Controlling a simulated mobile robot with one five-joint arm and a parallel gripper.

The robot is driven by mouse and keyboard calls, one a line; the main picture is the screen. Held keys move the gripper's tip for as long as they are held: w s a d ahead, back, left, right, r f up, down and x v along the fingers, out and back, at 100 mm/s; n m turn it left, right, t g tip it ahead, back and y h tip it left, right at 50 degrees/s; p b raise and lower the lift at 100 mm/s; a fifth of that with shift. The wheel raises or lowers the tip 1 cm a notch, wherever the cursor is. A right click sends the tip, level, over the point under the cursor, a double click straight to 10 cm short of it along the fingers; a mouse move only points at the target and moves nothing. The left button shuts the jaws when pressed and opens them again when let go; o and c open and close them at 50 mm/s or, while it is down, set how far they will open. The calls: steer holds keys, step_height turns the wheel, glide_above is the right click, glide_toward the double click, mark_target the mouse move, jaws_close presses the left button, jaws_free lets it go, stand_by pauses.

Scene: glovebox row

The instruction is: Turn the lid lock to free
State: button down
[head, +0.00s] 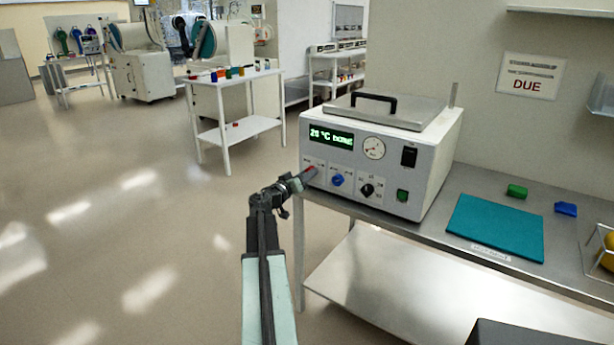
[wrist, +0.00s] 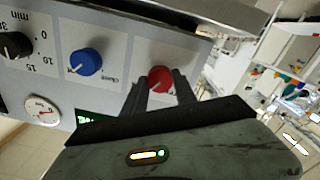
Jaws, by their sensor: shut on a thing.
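A white bath unit (head: 428,166) with a flat metal lid (head: 385,112) and black handle stands on the bench. Its front carries a red knob (head: 310,171), a blue knob (head: 337,180) and a black knob (head: 367,190). The lid lies flat on top. My gripper (head: 302,181) is at the panel's left end, shut on the red knob. In the wrist view, the red knob (wrist: 160,76) sits between the two fingers of my gripper (wrist: 161,84), beside the blue knob (wrist: 86,62). The fingers partly cover the red knob. The knob labels are too small to read surely.
A lit green display (head: 331,137), a round gauge (head: 373,148), a black switch (head: 408,157) and a green button (head: 402,196) share the panel. A teal mat (head: 497,226) lies to the right. Open floor (head: 120,220) lies to the left.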

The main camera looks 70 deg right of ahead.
steer(key=shift+w+d+n, duration=0.1)
steer(key=shift+w+n, duration=0.05)
steer(key=shift+n, duration=7.55)
steer(key=c, duration=1)
jaws_free()
